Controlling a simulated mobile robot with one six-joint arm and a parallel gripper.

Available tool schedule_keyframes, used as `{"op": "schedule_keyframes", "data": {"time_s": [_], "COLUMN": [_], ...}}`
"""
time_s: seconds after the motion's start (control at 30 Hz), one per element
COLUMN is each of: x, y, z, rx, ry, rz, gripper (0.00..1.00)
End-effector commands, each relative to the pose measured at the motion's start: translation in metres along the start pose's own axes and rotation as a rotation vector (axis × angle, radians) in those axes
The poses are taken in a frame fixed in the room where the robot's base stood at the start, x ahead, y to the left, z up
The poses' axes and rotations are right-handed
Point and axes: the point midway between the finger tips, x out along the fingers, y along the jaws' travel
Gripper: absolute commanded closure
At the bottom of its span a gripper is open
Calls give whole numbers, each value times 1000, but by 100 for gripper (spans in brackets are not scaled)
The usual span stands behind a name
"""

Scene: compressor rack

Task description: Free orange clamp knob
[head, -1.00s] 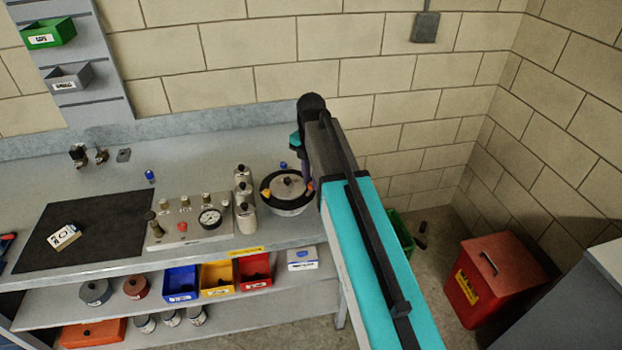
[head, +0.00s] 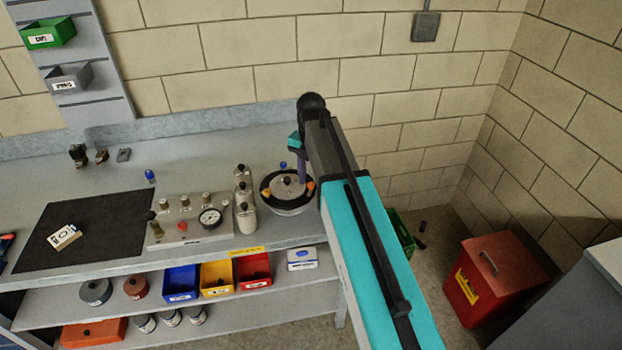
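A round pot (head: 287,209) with a black rim and a grey lid (head: 287,187) stands near the right end of the bench. The lid has a dark centre knob. One orange clamp knob (head: 265,191) is on the left of the rim, and another orange clamp knob (head: 310,187) is on the right, close to my arm. A slim purple-grey part of my gripper (head: 302,173) reaches down above the right side of the pot, beside the right knob. My arm hides most of the gripper, so its fingertips and any contact with the knob cannot be made out.
A gauge panel (head: 189,229) and several grey cylinders (head: 245,217) stand left of the pot. A black mat (head: 85,228) with a small white box (head: 65,237) lies farther left. Coloured bins (head: 217,278) sit on the shelf below. A red bin (head: 490,300) stands on the floor at right.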

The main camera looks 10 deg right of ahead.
Motion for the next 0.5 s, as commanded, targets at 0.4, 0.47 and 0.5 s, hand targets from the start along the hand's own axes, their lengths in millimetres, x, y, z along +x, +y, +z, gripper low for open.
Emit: {"op": "schedule_keyframes", "data": {"time_s": [0.4,0.47,0.5], "x": [-2,-4,-5], "y": [0,0,0], "z": [0,0,0], "rx": [1,1,1], "ry": [0,0,0], "rz": [-1,-1,-1], "gripper": [63,63,63]}}
